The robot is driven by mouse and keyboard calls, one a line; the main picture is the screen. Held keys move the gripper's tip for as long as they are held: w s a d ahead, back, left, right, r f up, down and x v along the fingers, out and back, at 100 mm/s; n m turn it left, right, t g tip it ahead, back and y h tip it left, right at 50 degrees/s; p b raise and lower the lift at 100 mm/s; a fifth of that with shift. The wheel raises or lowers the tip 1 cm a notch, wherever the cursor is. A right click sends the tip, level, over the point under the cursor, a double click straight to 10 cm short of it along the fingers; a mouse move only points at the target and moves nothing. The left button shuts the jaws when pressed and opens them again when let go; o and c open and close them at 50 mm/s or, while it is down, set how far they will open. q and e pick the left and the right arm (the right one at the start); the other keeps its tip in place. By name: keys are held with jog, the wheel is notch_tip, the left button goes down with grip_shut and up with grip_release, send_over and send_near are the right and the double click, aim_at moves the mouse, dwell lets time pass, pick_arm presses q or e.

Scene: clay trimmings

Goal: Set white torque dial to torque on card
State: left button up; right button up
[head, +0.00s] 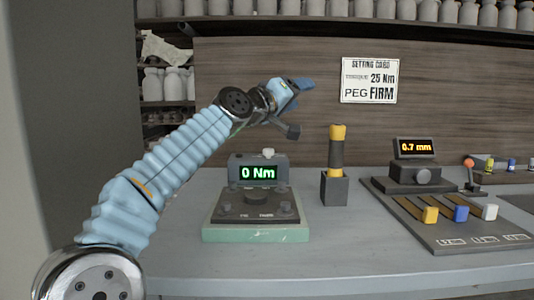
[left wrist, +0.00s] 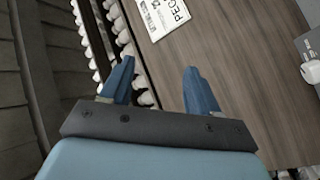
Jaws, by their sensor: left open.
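The white torque dial (head: 268,153) sits on top of a grey box whose green display (head: 258,172) reads 0 Nm. The setting card (head: 369,80) on the wooden back wall reads 25 Nm and PEG FIRM; part of it shows in the left wrist view (left wrist: 164,14). My left gripper (head: 297,94) is raised in front of the wall, above and slightly right of the dial and apart from it. Its blue fingers are spread with nothing between them in the left wrist view (left wrist: 160,78). My right gripper is not in view.
A green-based fixture (head: 256,234) stands before the display box. A yellow-and-black handled tool (head: 337,150) stands in a grey holder to the right. Further right are a 0.7 mm display (head: 415,148) and a board with coloured blocks (head: 445,238). Shelves hold pale bottles.

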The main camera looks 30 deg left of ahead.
pick_arm(q)
notch_tip(320, 180, down, 7)
jog(key=s+a+m+g+y, duration=0.1)
jog(key=a+m+g+y, duration=0.1)
jog(key=m+g+y, duration=0.1)
jog(key=g+y, duration=0.3)
jog(key=y, duration=0.2)
send_near(268, 150)
jog(key=p+x, duration=0.2)
jog(key=x, duration=0.7)
jog(key=shift+w+a+p, duration=0.1)
jog(key=shift+p, duration=0.25)
jog(key=shift+f, duration=0.1)
